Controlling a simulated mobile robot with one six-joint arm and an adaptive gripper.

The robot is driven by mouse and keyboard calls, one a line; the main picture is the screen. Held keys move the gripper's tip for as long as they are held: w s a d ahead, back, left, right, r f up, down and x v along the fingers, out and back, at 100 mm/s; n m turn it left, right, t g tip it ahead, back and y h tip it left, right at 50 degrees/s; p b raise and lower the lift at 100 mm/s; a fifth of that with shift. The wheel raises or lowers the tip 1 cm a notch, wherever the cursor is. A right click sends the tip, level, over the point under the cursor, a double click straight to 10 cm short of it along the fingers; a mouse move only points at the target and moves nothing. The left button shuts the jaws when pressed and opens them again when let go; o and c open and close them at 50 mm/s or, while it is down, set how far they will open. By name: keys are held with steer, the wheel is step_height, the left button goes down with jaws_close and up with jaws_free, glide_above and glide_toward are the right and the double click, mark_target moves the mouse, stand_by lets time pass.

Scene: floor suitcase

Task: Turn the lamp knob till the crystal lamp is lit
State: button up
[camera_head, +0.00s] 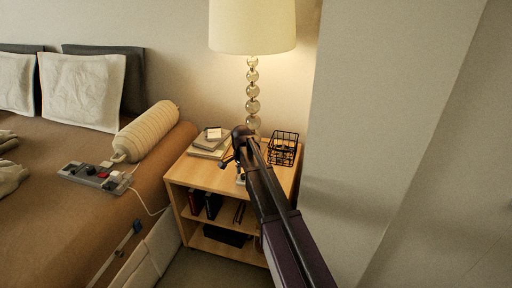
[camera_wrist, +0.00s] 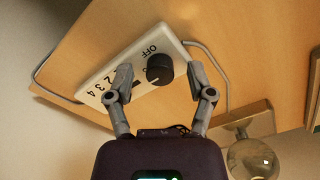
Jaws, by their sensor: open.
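The crystal lamp, with a stem of glass balls (camera_head: 252,90) and a cream shade (camera_head: 252,27), stands at the back of the wooden nightstand (camera_head: 205,175). Its shade looks pale, with a warm tone on the wall; I cannot tell if it is lit. In the wrist view, a white control box (camera_wrist: 116,72) marked OFF and with numbers carries a round black knob (camera_wrist: 160,69). My gripper (camera_wrist: 164,84) is open, one finger on each side of the knob with gaps. The head view shows it over the nightstand (camera_head: 234,160); there my arm mostly hides the box.
Stacked books (camera_head: 208,146) lie left of the lamp, a black wire basket (camera_head: 284,148) right of it. A wall column (camera_head: 375,130) stands close on the right. The bed (camera_head: 60,200) with a bolster (camera_head: 147,130) and a grey controller (camera_head: 95,176) is on the left.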

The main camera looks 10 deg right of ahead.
mark_target(243, 175)
steer(key=shift+r+p, duration=6.7)
steer(key=shift+r, duration=0.35)
steer(key=s+r+n+p, duration=0.4)
steer(key=s+r+p, duration=0.1)
steer(key=s, duration=0.3)
steer(key=s+d+r+n+p, duration=0.1)
steer(key=s+r+n+p, duration=0.3)
steer(key=s, duration=0.5)
steer(key=shift+s+r+n+p, duration=0.25)
steer(key=shift+r+n+p, duration=0.05)
steer(key=shift+r+p, duration=0.8)
steer(key=s+r+n+p, duration=0.3)
steer(key=s+n, duration=0.1)
steer(key=s, duration=0.4)
steer(key=shift+s+d+r+p, duration=0.2)
steer(key=shift+s+r+p, duration=0.15)
steer(key=shift+r+p, duration=0.05)
